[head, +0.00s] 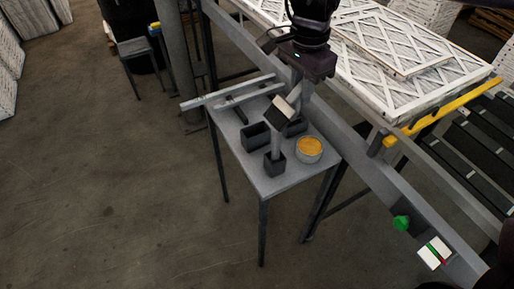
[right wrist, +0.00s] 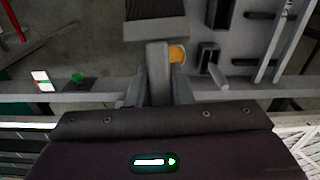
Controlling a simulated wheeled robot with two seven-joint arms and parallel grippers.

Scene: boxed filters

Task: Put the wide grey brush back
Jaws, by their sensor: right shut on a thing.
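The wide grey brush (head: 280,109) is held in my right gripper (head: 297,88) above the small grey table. In the right wrist view its dark bristles and pale grey ferrule (right wrist: 155,33) point to the top, and its handle lies between the fingers of my right gripper (right wrist: 159,92). A dark holder (head: 275,164) at the table's front has a grey stick standing in it. Two more dark holders, one at the left (head: 255,137) and one at the right (head: 297,127), stand behind it, partly hidden. My left gripper is not in view.
A can with an orange top (head: 309,149) stands near the table's right edge. Pale bars (head: 228,93) lie at its back. A grey rail (head: 352,142) runs beside the table, with framed filters (head: 400,82) beyond. A green object (head: 401,222) and a striped white box (head: 434,253) are at lower right.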

